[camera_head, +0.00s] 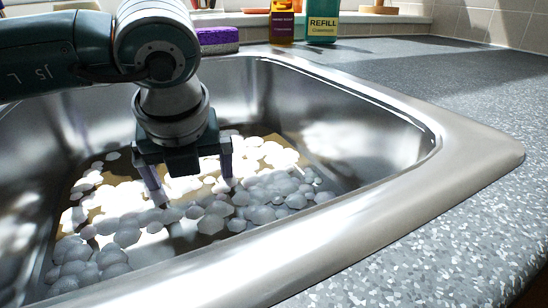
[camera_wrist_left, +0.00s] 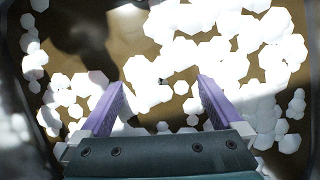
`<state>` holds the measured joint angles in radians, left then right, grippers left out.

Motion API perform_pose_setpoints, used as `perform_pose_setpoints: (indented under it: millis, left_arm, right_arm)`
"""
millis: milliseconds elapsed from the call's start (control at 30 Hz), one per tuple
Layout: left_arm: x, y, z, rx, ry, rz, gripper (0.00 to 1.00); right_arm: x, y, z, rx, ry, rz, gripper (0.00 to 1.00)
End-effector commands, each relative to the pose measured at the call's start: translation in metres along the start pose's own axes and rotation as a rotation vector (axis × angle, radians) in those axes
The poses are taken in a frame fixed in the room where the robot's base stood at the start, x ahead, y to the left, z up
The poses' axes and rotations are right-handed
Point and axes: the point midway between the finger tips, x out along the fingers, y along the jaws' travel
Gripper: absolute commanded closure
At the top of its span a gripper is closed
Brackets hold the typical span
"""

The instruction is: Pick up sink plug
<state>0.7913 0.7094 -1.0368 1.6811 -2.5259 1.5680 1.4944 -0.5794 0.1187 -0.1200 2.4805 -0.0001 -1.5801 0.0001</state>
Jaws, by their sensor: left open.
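I cannot make out the sink plug clearly; white foam covers much of the brownish water in the sink. A small dark spot (camera_wrist_left: 163,79) shows among the foam in the left wrist view, between my fingertips; I cannot tell what it is. My left gripper (camera_head: 190,188) points down into the steel sink (camera_head: 390,140), low over the foam. In the left wrist view my left gripper (camera_wrist_left: 161,85) has its two purple fingers wide apart, with nothing held between them. My right gripper is not in view.
The sink's raised steel rim (camera_head: 470,150) curves around the right and front. A purple sponge (camera_head: 217,38), an amber bottle (camera_head: 282,22) and a green refill bottle (camera_head: 322,28) stand behind the sink. The speckled grey counter (camera_head: 440,230) is clear at the right.

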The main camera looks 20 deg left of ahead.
Motion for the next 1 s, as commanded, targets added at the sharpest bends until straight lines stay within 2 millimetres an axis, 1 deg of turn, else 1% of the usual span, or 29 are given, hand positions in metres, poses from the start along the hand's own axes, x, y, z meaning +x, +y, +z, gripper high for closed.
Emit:
perform_pose_setpoints:
  millis: [33,67,733,933,1000]
  left_arm:
    - [-0.0002,0.0,-0.0001,0.0,0.0,0.0,0.0]
    - [-0.0003,0.0,-0.0001,0.0,0.0,0.0,0.02]
    - [-0.0005,0.0001,0.0,0.0,0.0,0.0,0.78]
    - [-0.0012,0.0,0.0004,0.0,0.0,0.0,0.78]
    - [-0.005,-0.0002,0.0022,0.0,-0.001,-0.001,0.78]
  right_arm:
    - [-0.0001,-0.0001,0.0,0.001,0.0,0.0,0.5]
    - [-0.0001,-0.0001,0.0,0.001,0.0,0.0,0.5]
    - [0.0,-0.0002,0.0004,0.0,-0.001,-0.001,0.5]
    - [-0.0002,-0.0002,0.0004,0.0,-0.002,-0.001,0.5]
    - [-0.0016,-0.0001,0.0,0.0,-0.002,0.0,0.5]
